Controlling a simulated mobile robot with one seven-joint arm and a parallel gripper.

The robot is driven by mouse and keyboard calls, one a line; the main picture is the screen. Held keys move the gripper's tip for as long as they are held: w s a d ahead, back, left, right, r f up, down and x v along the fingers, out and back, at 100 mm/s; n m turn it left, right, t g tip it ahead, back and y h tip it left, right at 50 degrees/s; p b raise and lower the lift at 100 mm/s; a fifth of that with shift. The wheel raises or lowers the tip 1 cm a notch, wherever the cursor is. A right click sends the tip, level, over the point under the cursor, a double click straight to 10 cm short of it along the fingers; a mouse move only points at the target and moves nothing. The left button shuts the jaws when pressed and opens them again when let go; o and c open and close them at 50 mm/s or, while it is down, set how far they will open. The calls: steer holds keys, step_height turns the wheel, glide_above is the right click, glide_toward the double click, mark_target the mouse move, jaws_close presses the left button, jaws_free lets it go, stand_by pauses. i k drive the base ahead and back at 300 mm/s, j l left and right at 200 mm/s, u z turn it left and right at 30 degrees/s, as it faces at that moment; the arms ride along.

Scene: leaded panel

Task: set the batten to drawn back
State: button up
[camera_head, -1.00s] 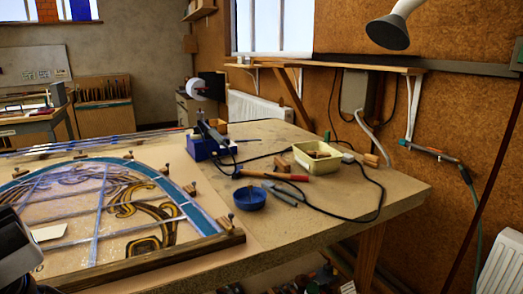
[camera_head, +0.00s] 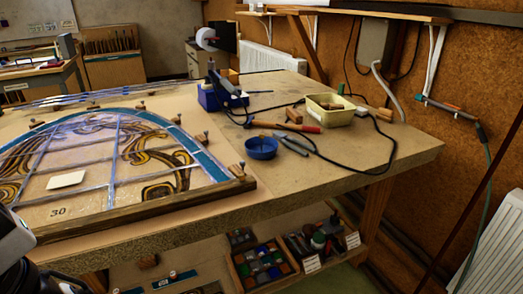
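The batten (camera_head: 150,207) is a dark brown wooden strip. It lies on the bench along the near edge of an arched leaded panel (camera_head: 120,160), and appears to lie against it. Its right end is near the panel's lower right corner; its left end runs toward my arm. My arm shows as a black and pale grey part at the lower left edge, in front of the bench. No gripper fingers can be made out, and nothing is seen touching the batten.
Several small wooden blocks with pins (camera_head: 235,169) stand around the panel. Trays (camera_head: 262,266) sit below.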

mark_target(73, 228)
steer(key=k+j+u, duration=0.1)
steer(key=u, duration=1.3)
steer(key=j+z, duration=0.35)
steer(key=j, duration=0.7)
steer(key=i, duration=0.95)
